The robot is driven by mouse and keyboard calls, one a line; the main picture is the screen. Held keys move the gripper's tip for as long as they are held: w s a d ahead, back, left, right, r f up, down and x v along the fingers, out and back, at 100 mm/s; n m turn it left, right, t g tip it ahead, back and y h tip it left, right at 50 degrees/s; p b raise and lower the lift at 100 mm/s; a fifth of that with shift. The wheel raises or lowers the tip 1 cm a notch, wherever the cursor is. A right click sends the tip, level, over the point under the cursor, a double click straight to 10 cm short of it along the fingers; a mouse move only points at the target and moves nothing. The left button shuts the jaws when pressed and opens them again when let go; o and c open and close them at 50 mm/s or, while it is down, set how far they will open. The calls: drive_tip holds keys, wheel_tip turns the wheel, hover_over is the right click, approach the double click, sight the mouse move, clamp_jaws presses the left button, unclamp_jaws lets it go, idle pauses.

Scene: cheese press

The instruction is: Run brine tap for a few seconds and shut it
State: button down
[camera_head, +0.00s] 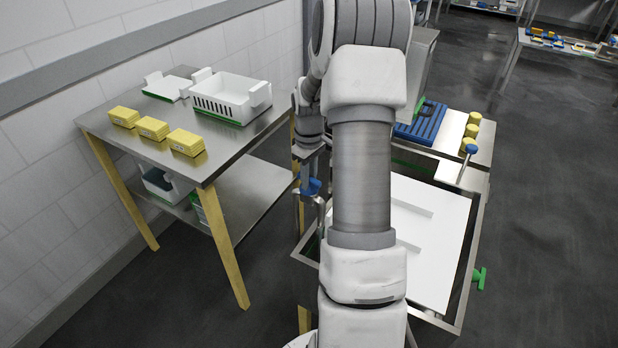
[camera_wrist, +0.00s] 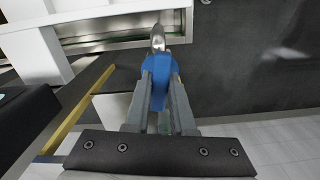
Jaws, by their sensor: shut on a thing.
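The brine tap has a blue handle (camera_head: 311,187) at the left edge of the metal-framed basin in the head view. In the wrist view my gripper (camera_wrist: 162,78) is shut on the blue handle (camera_wrist: 157,66), with one finger on each side. A rounded metal part of the tap (camera_wrist: 158,38) shows just beyond the handle. The white basin (camera_head: 440,238) lies to the right of the tap, partly hidden behind my arm. I cannot see any flowing liquid, and the spout's outlet cannot be made out.
A steel table (camera_head: 226,150) at left holds yellow blocks (camera_head: 154,127) and a white slotted crate (camera_head: 233,95). Behind the basin are a blue rack (camera_head: 424,122), yellow cylinders (camera_head: 472,130) and another blue-topped handle (camera_head: 471,147). A green knob (camera_head: 479,278) juts from the basin's right side.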

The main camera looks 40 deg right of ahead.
drive_tip(key=shift+n, duration=0.6)
drive_tip(key=c, duration=0.8)
unclamp_jaws()
drive_tip(key=shift+o, duration=0.2)
drive_tip(key=shift+r, duration=0.15)
wheel_tip(320, 180, up, 17)
drive_tip(key=p, duration=0.1)
idle(4.6)
